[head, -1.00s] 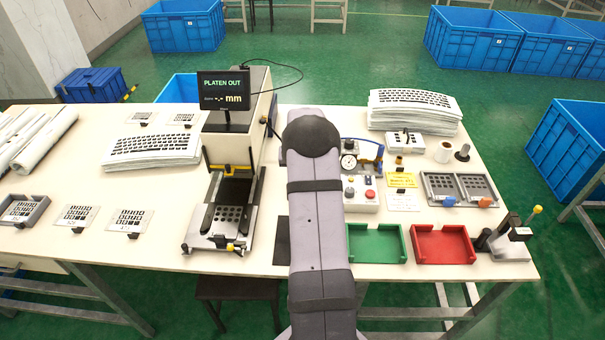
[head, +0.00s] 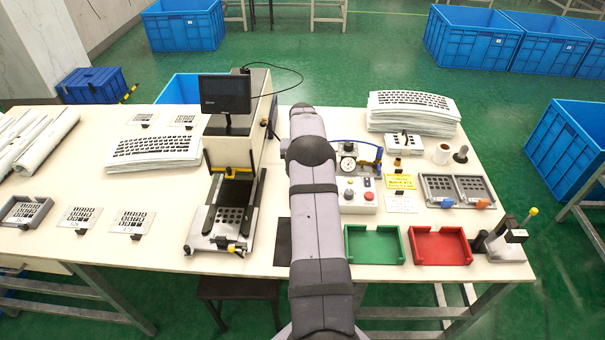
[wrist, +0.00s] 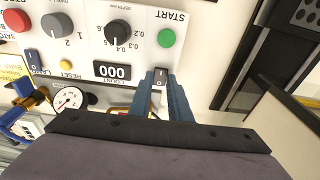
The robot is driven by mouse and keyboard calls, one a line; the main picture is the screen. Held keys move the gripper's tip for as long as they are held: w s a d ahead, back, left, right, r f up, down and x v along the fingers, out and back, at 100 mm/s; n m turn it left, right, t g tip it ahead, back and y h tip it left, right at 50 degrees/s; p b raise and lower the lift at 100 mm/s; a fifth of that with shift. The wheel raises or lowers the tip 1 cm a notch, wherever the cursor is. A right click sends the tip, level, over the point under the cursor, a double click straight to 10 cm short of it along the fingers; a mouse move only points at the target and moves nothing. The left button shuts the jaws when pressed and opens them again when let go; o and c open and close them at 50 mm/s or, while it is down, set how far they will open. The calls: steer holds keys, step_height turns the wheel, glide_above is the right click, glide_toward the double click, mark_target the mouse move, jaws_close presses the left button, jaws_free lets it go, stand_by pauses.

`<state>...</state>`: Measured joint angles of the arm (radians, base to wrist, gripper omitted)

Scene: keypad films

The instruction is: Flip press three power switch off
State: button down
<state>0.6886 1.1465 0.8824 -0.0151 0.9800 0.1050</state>
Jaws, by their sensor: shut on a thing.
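The press (head: 236,130) stands left of my arm in the head view, and its display (head: 226,95) is dark. In the wrist view its white control panel (wrist: 195,18) carries a green start button, a depth knob and a counter reading 000. A black rocker switch, the power switch (wrist: 160,75), sits at the panel's edge. My gripper (wrist: 162,88) has its two blue fingers closed around this switch. In the head view my arm hides the gripper. How far the rocker is tilted is hard to tell between the fingers.
A second rocker (wrist: 33,59) sits farther left on the panel. A dial gauge (head: 349,163) and a small control box (head: 358,196) stand right of my arm. A green tray (head: 374,246) and red tray (head: 441,247) lie in front. Film stacks (head: 413,112) stand behind.

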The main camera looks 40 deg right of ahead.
steer(key=c, duration=1.6)
jaws_free()
steer(key=shift+c, duration=0.2)
steer(key=shift+r, duration=0.1)
step_height(320, 180, up, 7)
steer(key=b, duration=0.2)
steer(key=shift+s+a, duration=0.35)
steer(key=shift+s, duration=0.05)
steer(key=shift+r, duration=0.1)
steer(key=shift+a, duration=0.1)
